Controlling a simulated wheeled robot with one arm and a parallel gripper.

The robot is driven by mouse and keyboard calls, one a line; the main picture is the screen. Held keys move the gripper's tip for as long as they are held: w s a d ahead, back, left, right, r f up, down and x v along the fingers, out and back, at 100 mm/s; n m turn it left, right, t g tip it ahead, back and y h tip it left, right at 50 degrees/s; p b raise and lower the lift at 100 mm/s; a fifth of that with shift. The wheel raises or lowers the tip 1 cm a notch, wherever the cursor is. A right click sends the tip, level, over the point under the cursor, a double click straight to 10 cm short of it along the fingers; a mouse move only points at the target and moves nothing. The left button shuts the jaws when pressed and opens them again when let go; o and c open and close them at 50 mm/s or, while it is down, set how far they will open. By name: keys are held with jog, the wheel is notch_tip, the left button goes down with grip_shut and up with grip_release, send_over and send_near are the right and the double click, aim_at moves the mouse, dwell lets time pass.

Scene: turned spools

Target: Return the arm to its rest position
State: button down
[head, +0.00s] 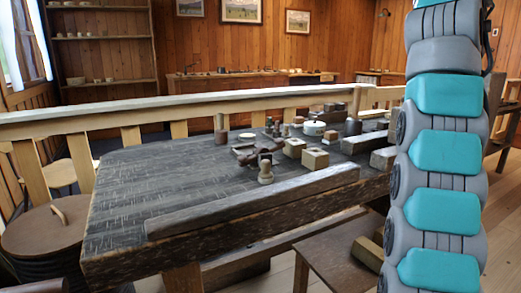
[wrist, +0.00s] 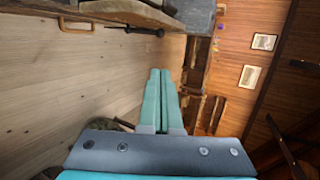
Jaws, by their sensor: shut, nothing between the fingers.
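My gripper (wrist: 160,76) shows in the wrist view with its two teal fingers pressed together and nothing between them. It is clear of any object there. In the head view my grey and teal arm (head: 444,165) stands upright at the right and runs out of the top of the picture. The gripper itself is outside the head view. The wrist picture is turned sideways, with floor on the left and the wood-panelled wall on the right.
A dark workbench (head: 150,190) stands in front of me, bearing a long beam (head: 250,203), a turned spool (head: 265,172) and several wooden blocks. A wooden railing (head: 200,110) runs behind it. A round lidded container (head: 45,228) is at left, a low stool (head: 335,255) near my arm.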

jog(key=a+f+n+g+y, duration=0.1)
jog(key=a+f+n+y, duration=0.3)
jog(key=a+f+n, duration=0.7)
jog(key=s+a+f+n+g+y, duration=0.25)
jog(key=s+a+f+n, duration=0.45)
jog(key=a+f, duration=0.55)
jog(key=s+a+f+n+g+y, duration=0.1)
jog(key=s+a+f+n, duration=0.3)
jog(key=s+f, duration=0.4)
jog(key=s+a+f+n+g+y, duration=0.1)
jog(key=s+a+f+n, duration=0.3)
jog(key=s, duration=0.8)
jog(key=s+a+f+n+g+y, duration=0.1)
jog(key=s+a+f+n+g, duration=0.2)
jog(key=s+a+f, duration=0.4)
jog(key=s+f+n, duration=0.1)
jog(key=s+f, duration=0.3)
jog(key=f, duration=0.2)
jog(key=shift+a+y, duration=0.15)
jog(key=shift+y, duration=0.2)
jog(key=shift+s+g, duration=0.1)
jog(key=shift+g, duration=0.15)
